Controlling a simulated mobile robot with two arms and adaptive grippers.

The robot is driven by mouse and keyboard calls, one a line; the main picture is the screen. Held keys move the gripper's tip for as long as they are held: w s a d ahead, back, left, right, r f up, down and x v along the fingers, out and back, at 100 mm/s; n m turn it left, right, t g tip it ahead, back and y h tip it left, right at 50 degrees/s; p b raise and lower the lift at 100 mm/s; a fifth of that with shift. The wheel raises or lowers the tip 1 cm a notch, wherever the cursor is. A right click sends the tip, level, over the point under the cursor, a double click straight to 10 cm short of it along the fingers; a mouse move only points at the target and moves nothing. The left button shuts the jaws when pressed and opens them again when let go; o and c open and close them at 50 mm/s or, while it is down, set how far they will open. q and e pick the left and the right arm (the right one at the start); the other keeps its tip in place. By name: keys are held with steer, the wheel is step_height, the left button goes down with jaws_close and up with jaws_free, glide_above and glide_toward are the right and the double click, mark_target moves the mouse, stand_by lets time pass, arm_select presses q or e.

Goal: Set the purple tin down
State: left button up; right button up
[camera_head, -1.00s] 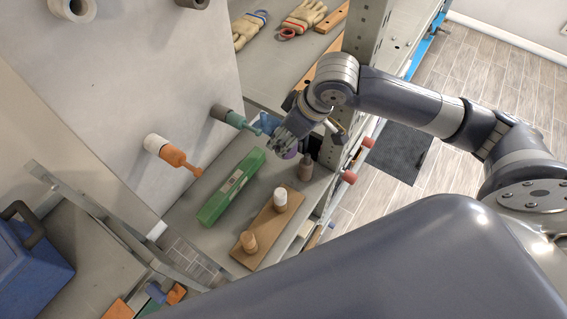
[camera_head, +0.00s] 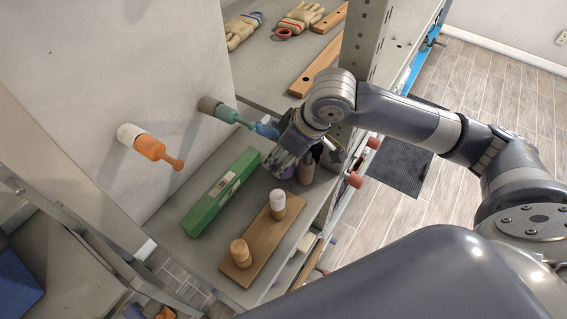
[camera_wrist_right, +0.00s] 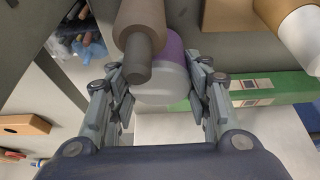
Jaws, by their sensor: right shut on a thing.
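The purple tin (camera_wrist_right: 168,84) is between the two fingers of my right gripper (camera_wrist_right: 160,86) in the wrist view, which are shut on its sides. It has a purple part and a pale grey part. In the head view my right gripper (camera_head: 288,155) is low over the shelf (camera_head: 207,252), at the right of the green box. The gripper mostly hides the tin there, so I cannot tell whether it touches the shelf. My left gripper is not in view.
A long green box (camera_head: 222,192) and a brown board (camera_head: 258,240) with two pegs lie on the shelf. A taupe bottle-like thing (camera_wrist_right: 140,35) stands close to the tin. A rack post (camera_head: 365,45) stands close behind.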

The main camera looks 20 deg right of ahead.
steer(key=shift+f, duration=0.3)
steer(key=o, duration=1.1)
steer(key=shift+f, duration=0.1)
